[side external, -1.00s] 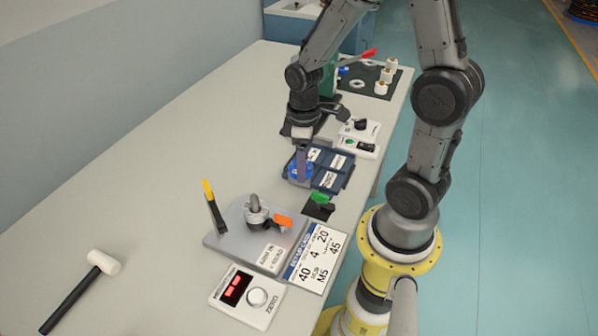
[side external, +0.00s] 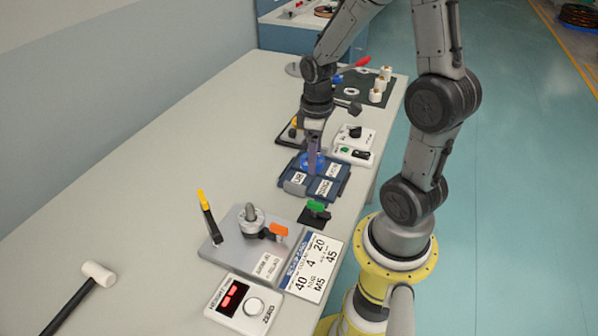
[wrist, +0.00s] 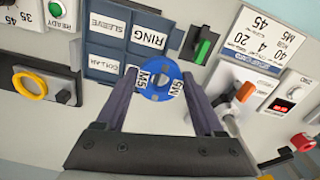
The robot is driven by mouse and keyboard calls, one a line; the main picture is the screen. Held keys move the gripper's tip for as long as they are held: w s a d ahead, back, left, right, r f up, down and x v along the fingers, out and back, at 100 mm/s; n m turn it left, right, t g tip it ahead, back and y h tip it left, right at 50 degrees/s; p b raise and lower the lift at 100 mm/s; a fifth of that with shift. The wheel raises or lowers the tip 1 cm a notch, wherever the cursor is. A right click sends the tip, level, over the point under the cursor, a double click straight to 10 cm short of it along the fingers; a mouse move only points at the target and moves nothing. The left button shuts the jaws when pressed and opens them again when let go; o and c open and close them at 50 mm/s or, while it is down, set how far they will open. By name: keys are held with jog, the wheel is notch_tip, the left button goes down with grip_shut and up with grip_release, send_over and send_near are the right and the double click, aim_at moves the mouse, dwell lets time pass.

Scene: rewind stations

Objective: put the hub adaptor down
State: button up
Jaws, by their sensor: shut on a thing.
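The hub adaptor (wrist: 160,80) is a blue disc with a dark centre hole and white labels, one reading M5. My gripper (side external: 313,150) is shut on it; in the wrist view the fingers (wrist: 160,105) hold it at its two sides. The adaptor also shows as blue below the fingers in the side view (side external: 312,164). It is over the dark blue compartment tray (side external: 321,197). I see labels SLEEVE, RING and COLLAR on the tray (wrist: 131,47); the adaptor covers its near corner in the wrist view. I cannot tell whether the adaptor touches the tray.
A black block with a green lever (side external: 314,212) is in front of the tray. A grey plate with a spindle (side external: 228,238), a setup card (side external: 315,265) and a height display (side external: 243,305) are nearer. A white control box (side external: 354,140) is behind. Table left of the tray is clear.

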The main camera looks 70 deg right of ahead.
send_over(300, 181)
notch_tip(300, 181, down, 6)
jog(key=shift+a+f, duration=0.1)
jog(key=shift+f, duration=1.75)
jog(key=shift+f, duration=0.55)
jog(key=o, duration=1.1)
notch_tip(300, 181, up, 12)
jog(key=shift+s+a+r+m+t, duration=0.35)
jog(key=shift+s+a+r+t, duration=0.6)
jog(key=shift+s+a+r, duration=1.3)
jog(key=shift+s+a+r+m+t, duration=0.4)
jog(key=shift+s+a+r+t, duration=0.5)
jog(key=shift+s+a+r, duration=1.3)
jog(key=shift+s+a+r+m+t, duration=0.35)
jog(key=shift+s+a+r+t, duration=0.85)
jog(key=shift+a+r, duration=1.85)
jog(key=shift+s+a+f+g, duration=0.2)
jog(key=shift+a+f+g, duration=0.05)
jog(key=shift+a+f, duration=0.05)
